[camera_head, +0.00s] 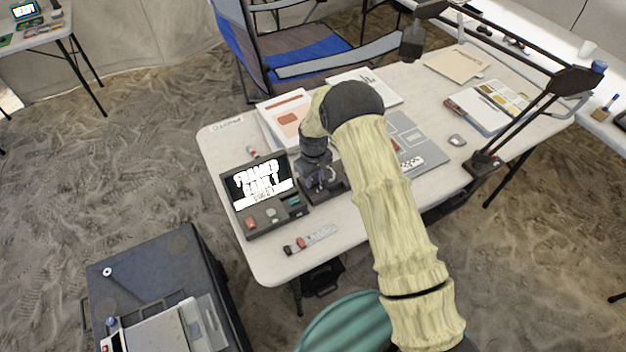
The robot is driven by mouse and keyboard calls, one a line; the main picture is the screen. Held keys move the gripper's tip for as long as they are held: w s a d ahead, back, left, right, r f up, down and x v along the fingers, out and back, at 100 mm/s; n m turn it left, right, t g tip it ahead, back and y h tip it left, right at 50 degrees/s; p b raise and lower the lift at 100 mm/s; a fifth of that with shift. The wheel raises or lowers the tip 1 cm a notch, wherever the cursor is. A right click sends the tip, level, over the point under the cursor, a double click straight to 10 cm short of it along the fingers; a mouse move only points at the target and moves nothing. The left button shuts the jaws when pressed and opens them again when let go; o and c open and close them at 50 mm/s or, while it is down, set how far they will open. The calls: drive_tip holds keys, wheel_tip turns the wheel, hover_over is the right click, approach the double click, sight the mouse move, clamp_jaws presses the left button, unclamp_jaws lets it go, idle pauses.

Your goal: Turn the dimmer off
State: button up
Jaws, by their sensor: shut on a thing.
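The dark, low unit on the white table under my gripper, which I take for the dimmer (337,191), stands just right of a dark console. My gripper (320,184) points down over it and is shut on a part of it. The fingers and the part between them are small and partly hidden, so the knob's setting cannot be read. My pale, sleeve-covered arm reaches in from the lower right.
The console (228,195) has a lit screen with white text. A small strip with red and dark pieces (312,239) lies at the table's front. Papers (272,108), a grey board (428,131), a mouse (457,140) and a lamp arm (515,131) lie farther right and back.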

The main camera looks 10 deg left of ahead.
sight(314, 181)
drive_tip(key=shift+n, duration=0.4)
drive_tip(key=o, duration=1)
wheel_tip(314, 181, up, 18)
drive_tip(key=b, duration=0.2)
drive_tip(key=shift+f, duration=0.25)
